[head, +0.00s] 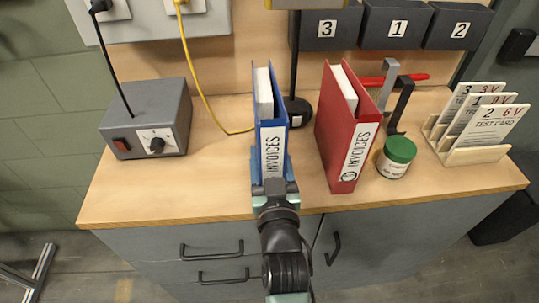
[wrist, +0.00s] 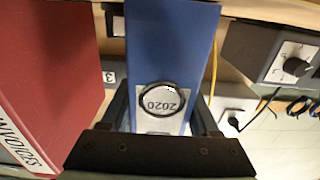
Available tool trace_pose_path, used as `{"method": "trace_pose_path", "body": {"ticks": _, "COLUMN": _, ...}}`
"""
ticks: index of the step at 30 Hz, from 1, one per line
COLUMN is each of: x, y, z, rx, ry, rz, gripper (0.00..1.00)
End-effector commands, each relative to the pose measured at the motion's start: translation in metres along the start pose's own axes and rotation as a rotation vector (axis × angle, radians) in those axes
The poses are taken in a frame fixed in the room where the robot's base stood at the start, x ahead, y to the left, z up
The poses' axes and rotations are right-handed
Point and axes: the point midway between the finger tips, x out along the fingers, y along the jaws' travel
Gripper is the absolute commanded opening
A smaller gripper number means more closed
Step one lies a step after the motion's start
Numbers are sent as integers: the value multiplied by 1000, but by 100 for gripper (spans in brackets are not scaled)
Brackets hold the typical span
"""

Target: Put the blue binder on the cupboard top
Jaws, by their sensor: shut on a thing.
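The blue binder (head: 268,110), its spine labelled INVOICES, stands upright over the wooden cupboard top (head: 215,185). My gripper (head: 274,180) is at the lower front of its spine, shut on it. In the wrist view the blue binder (wrist: 170,50) fills the middle, with a ringed hole and a 2020 label. My gripper's fingers (wrist: 160,112) lie on both sides of it. The binder's lower edge is hidden behind my gripper, so I cannot tell whether it touches the cupboard top.
A red binder (head: 345,125) stands just right. A grey power box (head: 148,115) and yellow cable (head: 190,65) are left. A green-lidded jar (head: 397,157), grey and black clamps (head: 395,95) and a test card rack (head: 475,125) are right. A black post (head: 294,70) stands behind.

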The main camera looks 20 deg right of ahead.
Motion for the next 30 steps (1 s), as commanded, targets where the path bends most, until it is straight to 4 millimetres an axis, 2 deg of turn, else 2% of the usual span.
{"method": "trace_pose_path", "body": {"ticks": 8, "x": 0, "y": 0, "z": 1, "rx": 0, "ry": 7, "rz": 0, "gripper": 0}}
{"method": "trace_pose_path", "body": {"ticks": 9, "x": 0, "y": 0, "z": 2, "rx": 0, "ry": 0, "rz": 0, "gripper": 69}}
{"method": "trace_pose_path", "body": {"ticks": 13, "x": 0, "y": 0, "z": 2, "rx": 0, "ry": -1, "rz": 0, "gripper": 92}}
{"method": "trace_pose_path", "body": {"ticks": 24, "x": 0, "y": 0, "z": -3, "rx": 0, "ry": 0, "rz": 0, "gripper": 92}}
{"method": "trace_pose_path", "body": {"ticks": 30, "x": -26, "y": 0, "z": 0, "rx": -1, "ry": -3, "rz": 0, "gripper": 92}}
